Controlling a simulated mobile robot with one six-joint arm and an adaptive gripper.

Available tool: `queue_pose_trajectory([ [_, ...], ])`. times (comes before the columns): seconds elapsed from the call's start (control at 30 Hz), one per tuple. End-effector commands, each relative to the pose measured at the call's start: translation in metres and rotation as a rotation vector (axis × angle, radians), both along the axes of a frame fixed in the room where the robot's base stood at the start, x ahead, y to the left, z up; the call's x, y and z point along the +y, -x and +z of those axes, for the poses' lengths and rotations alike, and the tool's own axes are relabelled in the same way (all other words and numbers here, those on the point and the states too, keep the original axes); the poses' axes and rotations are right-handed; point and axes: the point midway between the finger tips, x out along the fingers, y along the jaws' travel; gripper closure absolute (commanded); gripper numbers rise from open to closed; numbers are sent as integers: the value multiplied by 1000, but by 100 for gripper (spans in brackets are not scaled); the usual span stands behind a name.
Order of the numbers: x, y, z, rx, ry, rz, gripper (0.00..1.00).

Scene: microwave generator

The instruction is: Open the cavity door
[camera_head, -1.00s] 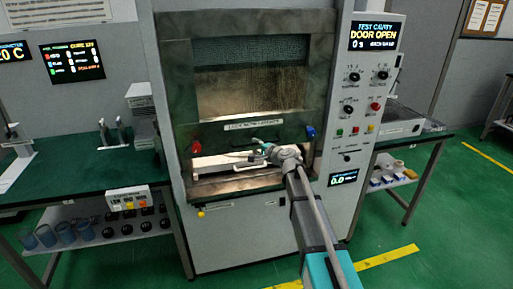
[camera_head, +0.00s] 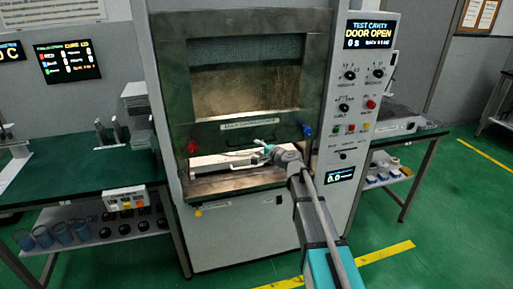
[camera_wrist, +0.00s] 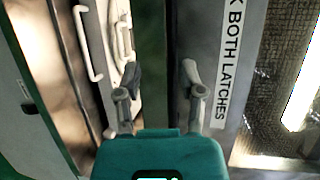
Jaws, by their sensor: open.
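The cavity door (camera_head: 246,130) is a metal panel with a dark window, a label strip, a red latch (camera_head: 192,147) at left and a blue latch (camera_head: 307,131) at right. It stands raised, with a low lit gap below it. My gripper (camera_head: 266,150) is at the door's lower edge, near the middle. In the wrist view my gripper (camera_wrist: 157,82) has its two fingers apart, with a dark green strip between them. The door's label (camera_wrist: 232,60) lies right of the fingers. Whether a finger touches the door, I cannot tell.
A pale tray with a wire handle (camera_head: 228,163) is in the gap below the door; its handle (camera_wrist: 84,45) also shows in the wrist view. The control panel's display (camera_head: 369,33) reads DOOR OPEN. Green-topped benches (camera_head: 60,190) flank the cabinet.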

Motion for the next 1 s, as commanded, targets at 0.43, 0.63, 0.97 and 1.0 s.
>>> queue_pose_trajectory([
  [0.43, -15, 17, 5, 0, -1, -1, 49],
  [0.63, -21, 25, 6, 0, -1, -1, 49],
  [0.97, -31, 37, 9, 1, -1, 1, 49],
  [1.0, -32, 38, 10, 1, -1, 0, 49],
])
